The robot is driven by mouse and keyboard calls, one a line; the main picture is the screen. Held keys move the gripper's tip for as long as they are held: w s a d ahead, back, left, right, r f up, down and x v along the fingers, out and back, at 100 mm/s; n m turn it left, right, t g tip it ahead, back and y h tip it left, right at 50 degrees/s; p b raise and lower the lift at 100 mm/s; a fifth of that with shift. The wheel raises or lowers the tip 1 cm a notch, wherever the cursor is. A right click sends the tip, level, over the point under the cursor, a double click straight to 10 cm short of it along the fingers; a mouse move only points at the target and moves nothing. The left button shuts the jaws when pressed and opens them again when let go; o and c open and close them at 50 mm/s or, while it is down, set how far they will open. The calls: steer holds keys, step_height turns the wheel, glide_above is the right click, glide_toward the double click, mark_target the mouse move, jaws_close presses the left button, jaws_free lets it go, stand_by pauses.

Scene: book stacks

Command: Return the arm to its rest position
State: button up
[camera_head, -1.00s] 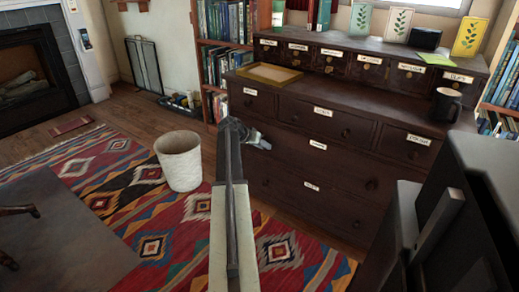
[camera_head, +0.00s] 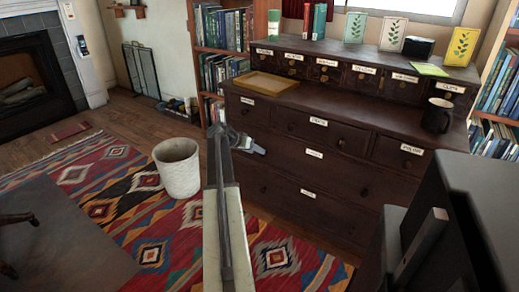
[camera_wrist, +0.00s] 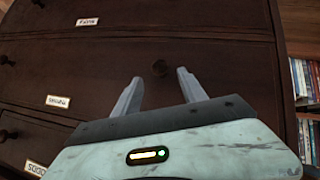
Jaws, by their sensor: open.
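My arm reaches out over the rug toward the dark wooden dresser (camera_head: 300,185). My gripper (camera_head: 255,147) is at the arm's far end, in front of the dresser's left part. In the wrist view my gripper (camera_wrist: 160,85) shows two pale fingers spread apart with nothing between them. Behind them is the dark dresser front (camera_wrist: 215,65) with a round knob and labelled drawers. I cannot tell the exact gap between the fingers and the drawer front.
A white wastebasket (camera_head: 178,168) stands on the patterned rug (camera_head: 110,185), left of my arm. A wooden tray (camera_head: 267,83) and a dark mug (camera_head: 437,115) sit on the dresser. Bookshelves (camera_head: 222,70) stand behind. A dark table (camera_head: 65,240) is at the lower left.

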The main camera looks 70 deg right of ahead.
steer(key=v, duration=0.2)
steer(key=shift+w+a+r+p, duration=0.1)
steer(key=shift+a+r+p, duration=0.1)
steer(key=shift+r+p, duration=0.15)
